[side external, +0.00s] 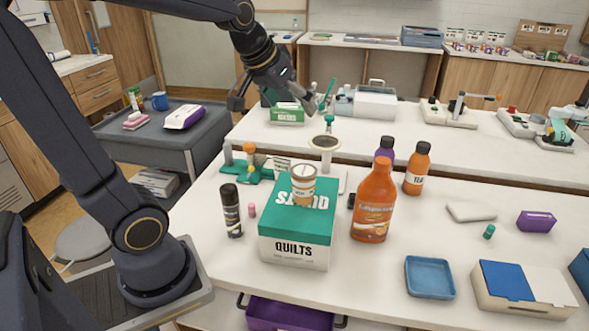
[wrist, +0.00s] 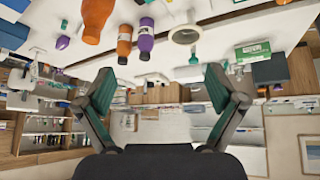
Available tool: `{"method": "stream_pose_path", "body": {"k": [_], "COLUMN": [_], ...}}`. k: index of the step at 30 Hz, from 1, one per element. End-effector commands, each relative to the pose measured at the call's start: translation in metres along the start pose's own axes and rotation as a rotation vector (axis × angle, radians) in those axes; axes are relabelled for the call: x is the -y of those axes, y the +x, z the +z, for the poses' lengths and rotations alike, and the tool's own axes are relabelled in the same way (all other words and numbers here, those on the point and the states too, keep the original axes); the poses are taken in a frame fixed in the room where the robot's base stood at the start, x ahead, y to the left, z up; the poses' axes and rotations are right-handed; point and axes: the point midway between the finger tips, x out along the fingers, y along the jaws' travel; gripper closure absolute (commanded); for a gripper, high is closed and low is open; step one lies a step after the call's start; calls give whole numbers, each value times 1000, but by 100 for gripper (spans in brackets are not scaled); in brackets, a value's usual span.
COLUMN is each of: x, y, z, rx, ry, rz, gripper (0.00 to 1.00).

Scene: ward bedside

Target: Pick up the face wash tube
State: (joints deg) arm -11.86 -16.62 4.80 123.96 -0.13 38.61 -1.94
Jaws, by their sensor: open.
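I cannot tell for certain which item is the face wash tube. A dark, labelled upright container (side external: 231,210) stands at the left of the near table, beside a green-and-white box (side external: 294,252). A tiny pink container (side external: 251,210) stands between them. A large orange bottle (side external: 373,200) stands right of the box, with a purple bottle (side external: 384,150) and a smaller orange bottle (side external: 417,168) behind. My gripper (side external: 275,100) is open and empty, raised above the far side of the table. In the wrist view, its spread fingers (wrist: 160,88) have nothing between them.
A labelled tub (side external: 303,184) sits on the green-and-white box. A round mirror (side external: 324,143) stands behind it. A blue tray (side external: 430,277) and a purple box (side external: 536,221) lie at right. A grey cart (side external: 190,140) stands left.

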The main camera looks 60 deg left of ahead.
Motion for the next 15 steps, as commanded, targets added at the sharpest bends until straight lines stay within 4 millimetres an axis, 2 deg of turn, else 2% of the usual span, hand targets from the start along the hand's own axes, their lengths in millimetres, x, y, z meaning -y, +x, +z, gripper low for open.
{"method": "stream_pose_path", "body": {"k": [1,3,6,9,15], "x": [26,57,95,118,133], "y": [23,49,78,96,121], "z": [-12,-20,-17,-5,9], "rx": [29,60,113,166,196], "ry": [-60,-124,-193,-238,-263], "rz": [-44,-93,-147,-178,-192], "gripper": [6,6,6,6,6]}}
